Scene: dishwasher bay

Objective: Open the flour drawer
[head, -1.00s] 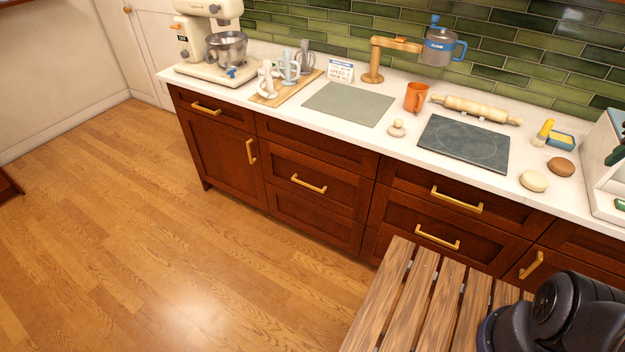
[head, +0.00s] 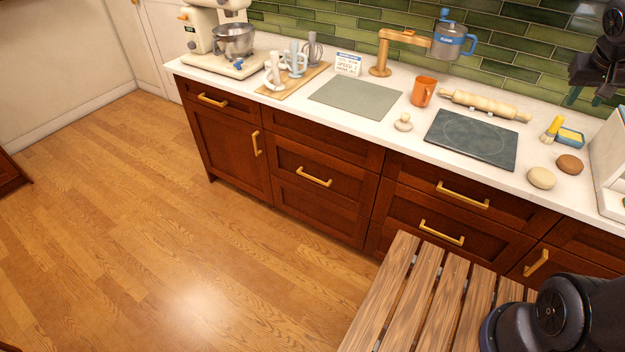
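Several dark red-brown drawers with brass bar handles line the counter front, and all look shut. They include a small top-left drawer (head: 226,107), a middle drawer (head: 335,172), an upper right drawer (head: 500,190) and a lower right drawer (head: 480,232). I see no readable label on any drawer front, so I cannot tell which is the flour drawer. My gripper (head: 587,97) shows at the upper right edge, raised above the counter and far from the handles. Its two dark fingers are spread apart, with nothing seen between them.
The white counter (head: 290,94) holds a stand mixer (head: 215,40), an orange mug (head: 422,92), a rolling pin (head: 484,105) and a dark slab (head: 471,140). A slatted wooden surface (head: 427,290) lies before the right drawers. The wooden floor (head: 170,220) at left is clear.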

